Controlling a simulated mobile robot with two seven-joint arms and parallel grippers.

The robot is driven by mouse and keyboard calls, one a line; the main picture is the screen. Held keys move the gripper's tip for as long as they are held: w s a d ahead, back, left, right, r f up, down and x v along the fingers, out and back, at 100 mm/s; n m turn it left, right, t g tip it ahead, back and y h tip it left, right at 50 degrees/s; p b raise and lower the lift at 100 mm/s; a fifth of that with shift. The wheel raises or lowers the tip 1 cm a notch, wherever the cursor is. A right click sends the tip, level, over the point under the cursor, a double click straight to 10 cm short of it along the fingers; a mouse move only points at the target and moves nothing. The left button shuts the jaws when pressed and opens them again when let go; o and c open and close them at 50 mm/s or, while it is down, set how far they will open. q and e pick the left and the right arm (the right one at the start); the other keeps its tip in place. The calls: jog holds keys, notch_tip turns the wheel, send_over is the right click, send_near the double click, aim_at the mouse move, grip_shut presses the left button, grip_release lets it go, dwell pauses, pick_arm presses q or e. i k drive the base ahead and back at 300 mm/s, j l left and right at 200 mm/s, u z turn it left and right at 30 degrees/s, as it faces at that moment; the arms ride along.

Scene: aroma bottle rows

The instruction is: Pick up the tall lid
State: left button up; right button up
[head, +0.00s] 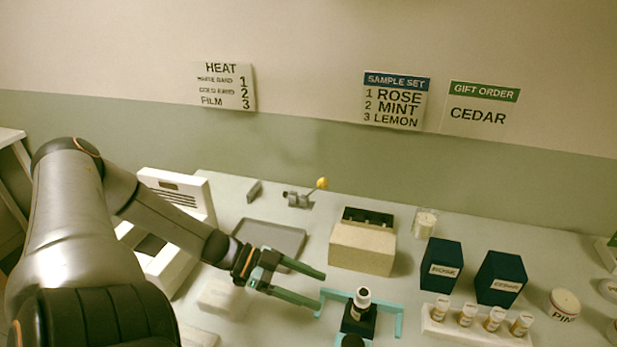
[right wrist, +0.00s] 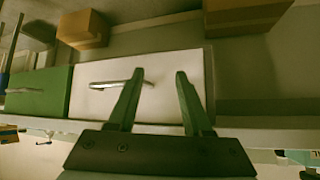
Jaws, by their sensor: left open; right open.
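My left gripper (head: 321,291) is open and empty in the head view, its two green fingers apart and pointing right. Just right of its fingertips, a small white and dark cylindrical piece (head: 362,297) stands upright on a dark block inside a teal frame (head: 398,318). I cannot tell for sure whether this piece is the tall lid. My right gripper (right wrist: 158,78) shows in the right wrist view, open with nothing between its fingers. It faces a white drawer front (right wrist: 180,65) with a metal handle (right wrist: 105,84), partly behind one finger.
A beige box (head: 362,249) with dark slots stands behind the teal frame. A grey tray (head: 270,224) lies behind the left gripper. Two dark blue boxes (head: 441,264) (head: 499,280) and a rack (head: 475,333) of small vials stand right. A white machine (head: 190,230) stands left.

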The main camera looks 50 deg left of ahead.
aim_at(501, 276)
jog(key=k, duration=1)
